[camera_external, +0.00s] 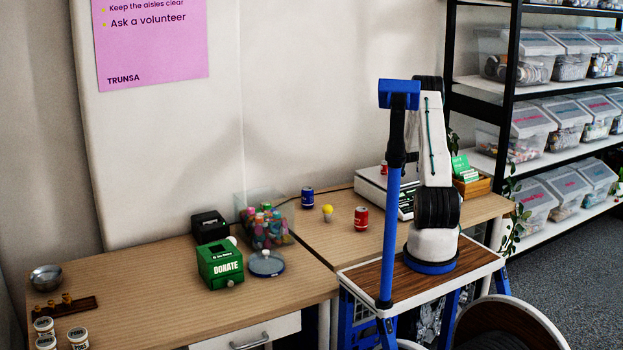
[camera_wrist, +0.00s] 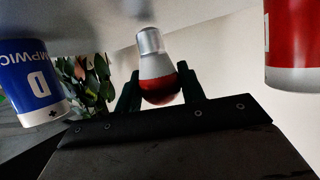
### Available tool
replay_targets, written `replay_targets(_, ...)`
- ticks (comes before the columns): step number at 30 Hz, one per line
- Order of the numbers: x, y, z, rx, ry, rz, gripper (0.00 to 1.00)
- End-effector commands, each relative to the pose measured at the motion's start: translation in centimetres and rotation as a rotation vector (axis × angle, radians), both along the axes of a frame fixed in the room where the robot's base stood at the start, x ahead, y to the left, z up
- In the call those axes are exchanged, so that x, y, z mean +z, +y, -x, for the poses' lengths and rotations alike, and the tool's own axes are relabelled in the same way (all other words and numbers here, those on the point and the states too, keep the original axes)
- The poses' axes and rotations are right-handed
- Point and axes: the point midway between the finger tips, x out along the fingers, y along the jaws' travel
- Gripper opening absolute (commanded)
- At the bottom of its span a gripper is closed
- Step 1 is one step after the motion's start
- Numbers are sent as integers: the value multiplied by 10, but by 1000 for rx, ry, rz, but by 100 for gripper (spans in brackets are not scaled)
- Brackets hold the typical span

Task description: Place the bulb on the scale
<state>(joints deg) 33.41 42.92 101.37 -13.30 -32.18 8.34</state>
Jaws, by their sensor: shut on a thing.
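In the wrist view a bulb (camera_wrist: 155,69) with a silver cap, pale collar and red rounded end is between the dark fingers of my gripper (camera_wrist: 160,88). The gripper is shut on it, with the cap pointing up in the picture. The white scale (camera_external: 371,188) stands on the right-hand table in the external view, partly hidden by the blue post and my arm. My fingers do not show clearly there. A small red thing shows by the scale's back edge; I cannot tell whether it is the held bulb.
A blue can (camera_external: 307,198), a small yellow bulb-like object (camera_external: 327,213) and a red can (camera_external: 361,218) stand left of the scale. A wooden box with green cards (camera_external: 471,181) is to its right. A clear bin (camera_external: 285,240) and green donation box (camera_external: 221,265) are farther left.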

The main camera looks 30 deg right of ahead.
Motion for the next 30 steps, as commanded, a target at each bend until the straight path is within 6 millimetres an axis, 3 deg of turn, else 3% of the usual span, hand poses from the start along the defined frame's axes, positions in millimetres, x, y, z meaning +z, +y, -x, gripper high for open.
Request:
replay_targets(11, -6, 0, 0, 0, -2, 1, 25)
replay_targets(12, -5, 0, 0, 0, -2, 1, 48)
replay_targets(14, -5, 0, 0, 0, -2, 1, 61)
replay_targets(24, -1, 0, 0, 0, -3, 1, 61)
replay_targets(30, 11, 12, 26, -1, -2, 1, 61)
